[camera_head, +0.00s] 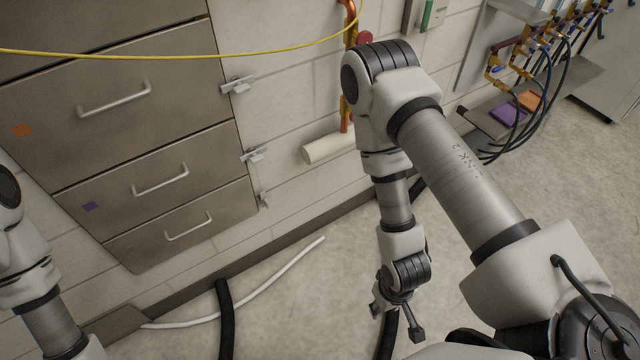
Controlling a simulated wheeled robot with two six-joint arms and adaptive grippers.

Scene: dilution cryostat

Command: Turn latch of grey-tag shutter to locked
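Three brown-grey shutter panels with bar handles show on the wall at left. The upper one (180,75) has an orange tag, the middle one (110,190) a purple tag. The lowest one (165,255) has a small dark bluish tag. I see no clearly grey tag. Small metal latches sit at the panels' right edges: upper latch (238,86), middle latch (253,155), lowest latch (263,200). Their lock state cannot be told. My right gripper (397,318) hangs low above the floor, open and empty, away from the latches. My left gripper is out of frame.
A yellow cable (180,53) crosses in front of the upper panel. A white hose (250,291) and black hoses (225,315) lie on the floor. Valves with black hoses (545,65) are at upper right.

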